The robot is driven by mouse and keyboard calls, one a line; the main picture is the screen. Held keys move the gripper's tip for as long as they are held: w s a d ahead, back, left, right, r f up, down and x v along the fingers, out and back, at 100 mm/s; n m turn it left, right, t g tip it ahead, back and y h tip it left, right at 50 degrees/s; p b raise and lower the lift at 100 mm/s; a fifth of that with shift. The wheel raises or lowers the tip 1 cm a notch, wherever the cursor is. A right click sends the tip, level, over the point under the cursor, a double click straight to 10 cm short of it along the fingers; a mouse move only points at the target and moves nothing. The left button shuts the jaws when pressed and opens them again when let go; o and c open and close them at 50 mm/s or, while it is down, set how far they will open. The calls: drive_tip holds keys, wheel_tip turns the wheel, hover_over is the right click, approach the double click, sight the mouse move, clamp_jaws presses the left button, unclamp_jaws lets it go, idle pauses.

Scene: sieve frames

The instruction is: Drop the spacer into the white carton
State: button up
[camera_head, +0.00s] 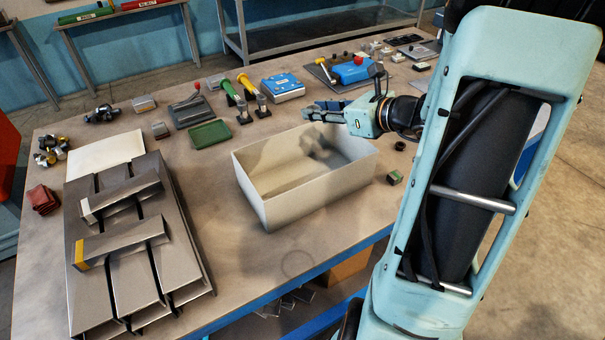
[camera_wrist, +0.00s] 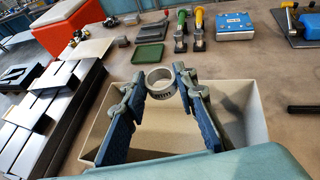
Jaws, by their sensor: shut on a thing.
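The spacer is a short pale grey ring (camera_wrist: 161,83) with dark markings on its side. My gripper (camera_wrist: 162,84) is shut on it, with the ring between the two fingertips in the wrist view. The white carton (camera_head: 318,198) is an open box on the workbench. It also shows in the wrist view (camera_wrist: 258,118), beneath and around my fingers. In the head view my gripper (camera_head: 312,112) is raised over the carton's far side, and its shadow falls inside. I cannot make out the spacer in the head view. The visible part of the carton's inside looks empty.
A slotted metal plate (camera_head: 188,235) with two bars lies left of the carton. A green tray (camera_head: 209,134), hand tools and a blue box (camera_head: 283,87) stand behind it. A small green-topped block (camera_head: 394,177) lies at its right. Bare bench lies in front.

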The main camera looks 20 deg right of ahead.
wheel_tip(320, 180, down, 6)
drive_tip(key=b, duration=0.4)
drive_tip(key=o, duration=1.3)
drive_tip(key=v, duration=1.2)
drive_tip(key=shift+r, duration=0.1)
drive_tip(key=shift+b, duration=0.3)
